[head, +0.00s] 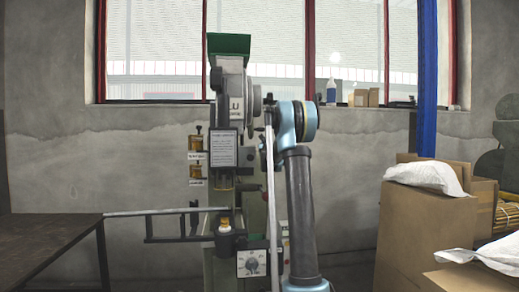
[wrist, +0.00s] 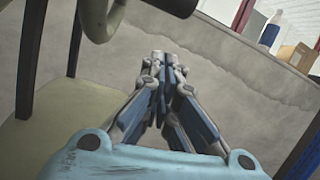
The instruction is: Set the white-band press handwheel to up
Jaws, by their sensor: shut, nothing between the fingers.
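The press (head: 226,110) stands in the middle of the head view, with a green cap on top. Its grey handwheel (head: 257,101) shows edge-on at its upper right side, partly behind my blue arm. In the wrist view a curved grey rim of the wheel (wrist: 95,22) and a dark handle (wrist: 172,5) cross the upper left. My gripper (wrist: 156,62) is shut and empty, below and to the right of the rim, apart from it in the picture. I cannot make out a white band. My fingers are not clear in the head view.
A dark table (head: 48,240) stands at the left. Cardboard boxes (head: 425,235) with white sacks fill the right. A blue post (head: 427,80) rises behind them. A sill with a bottle (head: 331,92) runs along the window. A pale upright bar (head: 271,200) stands beside my arm.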

